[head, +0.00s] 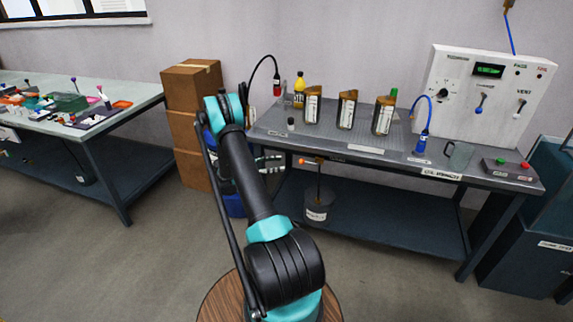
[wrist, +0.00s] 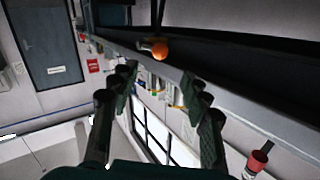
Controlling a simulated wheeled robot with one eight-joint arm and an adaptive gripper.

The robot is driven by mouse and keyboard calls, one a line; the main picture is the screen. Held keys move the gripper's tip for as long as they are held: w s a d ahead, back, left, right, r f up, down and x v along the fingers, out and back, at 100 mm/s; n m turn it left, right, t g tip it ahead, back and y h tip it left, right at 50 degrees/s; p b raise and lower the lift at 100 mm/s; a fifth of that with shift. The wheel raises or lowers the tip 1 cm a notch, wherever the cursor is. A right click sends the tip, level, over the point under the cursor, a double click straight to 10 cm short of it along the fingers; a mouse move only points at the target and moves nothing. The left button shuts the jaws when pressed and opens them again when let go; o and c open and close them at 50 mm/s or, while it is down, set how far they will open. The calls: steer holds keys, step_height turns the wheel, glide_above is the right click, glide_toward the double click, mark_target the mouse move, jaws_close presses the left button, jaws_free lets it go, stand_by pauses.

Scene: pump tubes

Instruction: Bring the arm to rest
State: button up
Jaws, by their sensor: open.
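My arm rises from a round wooden-topped base at the bottom middle of the head view and bends at the elbow. My gripper (head: 268,163) is in front of the left end of the grey workbench (head: 380,150), near its front edge and partly behind my arm. In the wrist view my gripper (wrist: 163,85) has its two dark fingers wide apart with nothing between them. The view there is tilted.
Bottles (head: 347,110) and a control panel (head: 490,90) stand on the bench. A bucket (head: 319,208) with an orange-knobbed rod is on its lower shelf; the orange knob (wrist: 158,48) shows in the wrist view. Boxes (head: 190,88) and another table (head: 130,103) are left. Front floor is clear.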

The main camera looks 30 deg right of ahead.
steer(key=shift+w+a, duration=0.15)
steer(key=shift+a, duration=0.5)
steer(key=s+a+r+n+t+y, duration=0.3)
steer(key=s+a+r+n+y, duration=0.1)
steer(key=a+r+n, duration=0.15)
steer(key=s+a+r+n+t+y, duration=0.2)
steer(key=s+a+r+n+y, duration=0.1)
steer(key=s+a+r+n, duration=0.3)
steer(key=s+a+n+t+y, duration=0.1)
steer(key=s+a+n+y, duration=0.3)
steer(key=s+a, duration=0.5)
steer(key=s+a+r+n+t+y, duration=0.1)
steer(key=s+a+n+y, duration=0.4)
steer(key=s, duration=0.8)
steer(key=a+n+t, duration=0.1)
steer(key=a+n, duration=0.2)
steer(key=a, duration=0.1)
steer(key=shift+a+t, duration=0.3)
steer(key=shift+s+r, duration=0.1)
